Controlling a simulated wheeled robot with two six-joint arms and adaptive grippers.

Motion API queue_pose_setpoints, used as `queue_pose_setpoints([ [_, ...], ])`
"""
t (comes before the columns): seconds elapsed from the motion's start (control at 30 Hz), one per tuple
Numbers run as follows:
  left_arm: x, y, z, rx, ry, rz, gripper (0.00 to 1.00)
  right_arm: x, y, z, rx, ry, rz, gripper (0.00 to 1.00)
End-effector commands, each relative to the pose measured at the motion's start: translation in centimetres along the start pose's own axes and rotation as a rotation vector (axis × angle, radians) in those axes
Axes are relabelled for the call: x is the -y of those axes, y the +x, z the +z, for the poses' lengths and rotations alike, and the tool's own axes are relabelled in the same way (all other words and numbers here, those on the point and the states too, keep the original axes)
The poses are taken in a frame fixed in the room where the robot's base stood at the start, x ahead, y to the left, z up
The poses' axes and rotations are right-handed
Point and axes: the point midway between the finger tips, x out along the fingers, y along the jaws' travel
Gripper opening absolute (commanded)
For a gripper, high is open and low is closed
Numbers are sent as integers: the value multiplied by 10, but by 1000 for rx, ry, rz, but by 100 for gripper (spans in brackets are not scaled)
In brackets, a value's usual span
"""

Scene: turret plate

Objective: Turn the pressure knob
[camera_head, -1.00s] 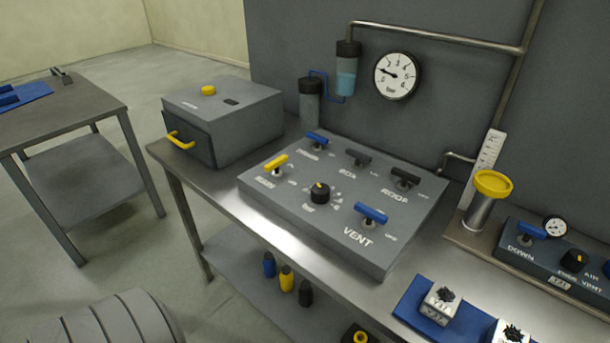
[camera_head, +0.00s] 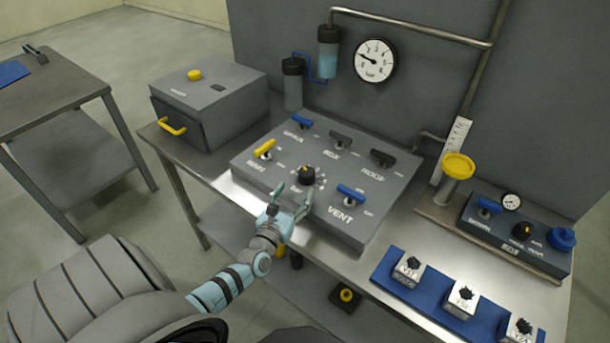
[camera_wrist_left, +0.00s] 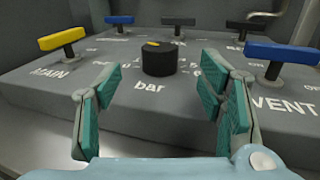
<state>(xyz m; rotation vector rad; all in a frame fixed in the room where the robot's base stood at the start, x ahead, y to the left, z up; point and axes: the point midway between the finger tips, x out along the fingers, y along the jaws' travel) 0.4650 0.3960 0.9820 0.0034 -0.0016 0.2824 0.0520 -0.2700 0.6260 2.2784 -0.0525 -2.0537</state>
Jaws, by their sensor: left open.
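The pressure knob (camera_head: 307,175) is a round black knob with a yellow mark, in the middle of the grey control panel (camera_head: 372,227). In the left wrist view the knob (camera_wrist_left: 159,59) stands above the word "bar", ahead of the fingers and between them. My left gripper (camera_head: 294,196) is open and empty at the panel's front side, close to the knob but apart from it. Its two green-padded fingers also show in the left wrist view (camera_wrist_left: 158,108). My right gripper is not in view.
Lever handles surround the knob: yellow MAIN (camera_head: 264,149), blue VENT (camera_head: 350,194), another blue one (camera_head: 302,121) and two black ones behind. A round gauge (camera_head: 375,60) hangs on the wall. A blue tray (camera_head: 440,310) with white blocks lies at the right.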

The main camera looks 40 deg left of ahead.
Motion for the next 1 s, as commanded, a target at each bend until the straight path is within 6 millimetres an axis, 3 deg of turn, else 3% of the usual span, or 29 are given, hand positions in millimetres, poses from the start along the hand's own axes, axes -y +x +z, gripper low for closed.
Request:
queue_pose_setpoints([
  [0.1,0,29,0,1,0,2,63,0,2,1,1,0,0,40],
  [0.3,0,65,-3,0,-1,1,63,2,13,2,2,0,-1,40],
  [0.43,0,76,-2,0,-2,1,63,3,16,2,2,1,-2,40],
  [0.7,0,78,0,-1,-3,1,63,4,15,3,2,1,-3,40],
  [0.77,0,78,0,-1,-3,1,56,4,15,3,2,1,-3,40],
  [1.0,0,78,0,-1,-3,1,18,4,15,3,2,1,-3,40],
])
